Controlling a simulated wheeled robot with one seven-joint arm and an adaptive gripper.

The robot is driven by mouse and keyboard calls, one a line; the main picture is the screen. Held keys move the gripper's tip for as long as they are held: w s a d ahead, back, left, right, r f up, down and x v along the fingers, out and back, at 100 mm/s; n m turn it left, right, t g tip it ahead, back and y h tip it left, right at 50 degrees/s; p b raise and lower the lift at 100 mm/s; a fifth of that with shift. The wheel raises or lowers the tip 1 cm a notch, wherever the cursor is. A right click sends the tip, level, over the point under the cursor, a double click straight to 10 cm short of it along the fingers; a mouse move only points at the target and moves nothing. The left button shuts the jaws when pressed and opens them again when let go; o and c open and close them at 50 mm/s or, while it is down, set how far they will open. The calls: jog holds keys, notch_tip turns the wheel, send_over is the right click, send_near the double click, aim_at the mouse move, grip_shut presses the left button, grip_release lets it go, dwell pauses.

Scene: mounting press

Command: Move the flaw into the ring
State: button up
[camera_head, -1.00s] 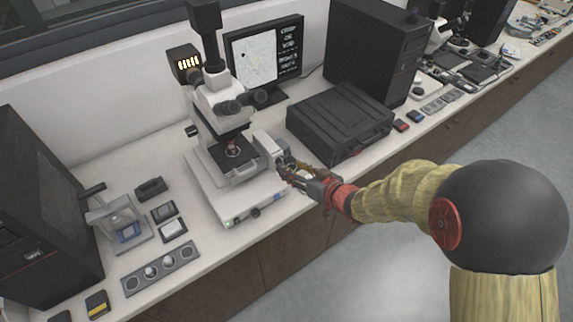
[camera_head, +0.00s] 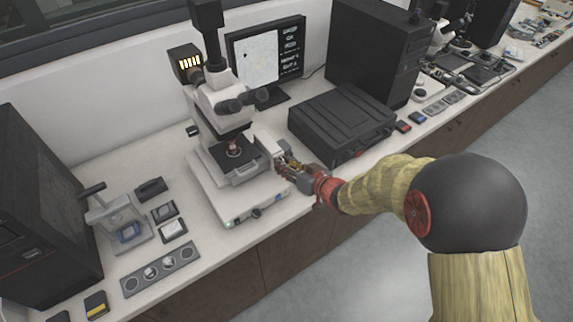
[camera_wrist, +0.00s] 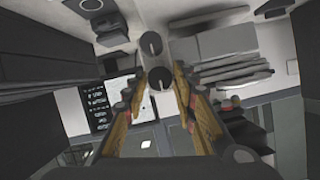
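The monitor (camera_head: 262,58) behind the microscope (camera_head: 222,105) shows a pale speckled picture and white text on black. I cannot make out the flaw or the ring at this size. It also shows in the wrist view (camera_wrist: 125,103). A small reddish sample (camera_head: 233,149) sits on the microscope's stage (camera_head: 243,172). My gripper (camera_head: 284,165) is at the stage's right side. In the wrist view, my gripper's fingers (camera_wrist: 159,78) stand apart, one on each side of a grey round knob (camera_wrist: 160,79). I see no clear contact with the knob. A second round end (camera_wrist: 151,43) lies beyond it.
A black case (camera_head: 340,120) lies right of the microscope, close to my arm, with a black computer tower (camera_head: 375,50) behind it. A press frame (camera_head: 118,215) and a tray with round holes (camera_head: 160,268) stand to the left. The bench's front edge runs below my gripper.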

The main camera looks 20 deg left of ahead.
jog(key=c, duration=0.6)
grip_shut()
jog(key=shift+r+p, duration=0.1)
jog(key=shift+p, duration=0.7)
jog(key=shift+w+d+f+m+g+y+p, duration=0.15)
jog(key=shift+m+g+y+p, duration=0.6)
jog(key=shift+m+p, duration=1.1)
jog(key=shift+w+d+f+m+g+y+p, duration=0.1)
jog(key=shift+m+g+y+p, duration=0.35)
jog(key=shift+m+y+p, duration=0.95)
jog(key=shift+m+h+p, duration=0.25)
jog(key=shift+h+p, duration=0.1)
jog(key=shift+p, duration=0.45)
jog(key=o, duration=1)
grip_release()
